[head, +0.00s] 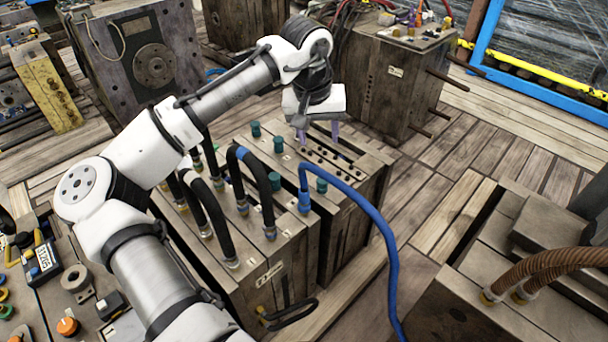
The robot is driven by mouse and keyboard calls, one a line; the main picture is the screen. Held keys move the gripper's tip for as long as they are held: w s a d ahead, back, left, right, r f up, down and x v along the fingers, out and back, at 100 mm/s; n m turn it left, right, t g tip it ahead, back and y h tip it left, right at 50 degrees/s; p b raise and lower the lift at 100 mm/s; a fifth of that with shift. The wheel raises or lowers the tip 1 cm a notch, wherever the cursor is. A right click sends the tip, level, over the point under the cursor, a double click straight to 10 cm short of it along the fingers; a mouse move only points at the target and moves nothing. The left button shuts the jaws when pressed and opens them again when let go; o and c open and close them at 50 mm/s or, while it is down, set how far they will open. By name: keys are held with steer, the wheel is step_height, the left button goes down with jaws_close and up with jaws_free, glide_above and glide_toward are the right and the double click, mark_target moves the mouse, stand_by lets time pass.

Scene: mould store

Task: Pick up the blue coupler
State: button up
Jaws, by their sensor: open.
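The blue coupler (304,203) stands upright on the top of the mould block at the centre of the head view. A blue hose (388,238) rises from it, arches over and runs down to the right past the block. My gripper (318,134) points down over the back part of the mould top, above and behind the coupler in the picture. Its two purple-grey fingers are apart with nothing visible between them. The gripper is not touching the coupler. My arm reaches in from the lower left.
Black hoses (208,205) stand left of the coupler, one with a blue band. Teal caps (278,144) stand around it, one (321,186) close by on its right. A block with brown hoses (540,264) is at lower right. Wooden floor (440,220) is clear to the right.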

mark_target(304, 186)
steer(key=a+f, duration=0.1)
steer(key=f, duration=0.2)
steer(key=s+a+f+g+y, duration=0.1)
steer(key=f, duration=0.3)
steer(key=a+f+n+g+b, duration=0.1)
steer(key=f, duration=0.2)
steer(key=shift+s+a+f, duration=0.1)
steer(key=shift+s+f, duration=0.1)
steer(key=shift+f, duration=0.05)
steer(key=shift+s+f+b, duration=0.1)
steer(key=shift+f+b, duration=0.25)
steer(key=shift+f, duration=2.8)
jaws_close()
